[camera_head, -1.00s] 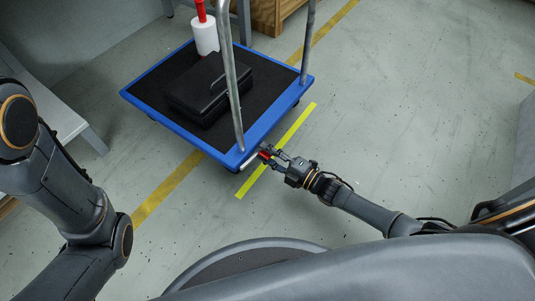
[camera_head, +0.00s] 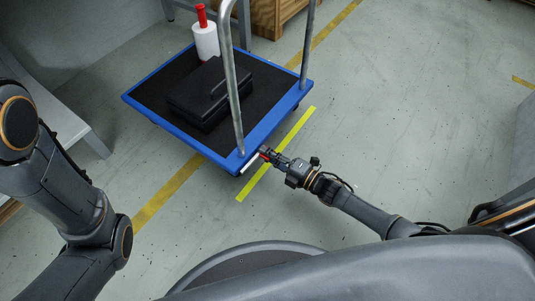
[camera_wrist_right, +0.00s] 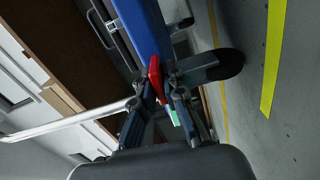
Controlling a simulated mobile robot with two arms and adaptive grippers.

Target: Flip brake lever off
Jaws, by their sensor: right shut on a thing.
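A blue-edged platform cart (camera_head: 196,147) with a black deck stands ahead of me. A small red brake lever (camera_head: 264,156) sits at its near corner, mostly covered by my right gripper. The lever also shows red in the right wrist view (camera_wrist_right: 155,78), against the blue edge. My right gripper (camera_head: 268,156) is shut on the lever, and its fingers (camera_wrist_right: 165,92) meet at the lever's side in the wrist view. My left arm shows at the left, but its gripper is out of view.
A black case (camera_head: 212,94) and a white roll with a red top (camera_head: 205,38) stand on the deck. The cart's metal handle (camera_head: 232,85) rises near the gripper. A wheel (camera_wrist_right: 222,66) is close beside the fingers. The floor to the right is clear.

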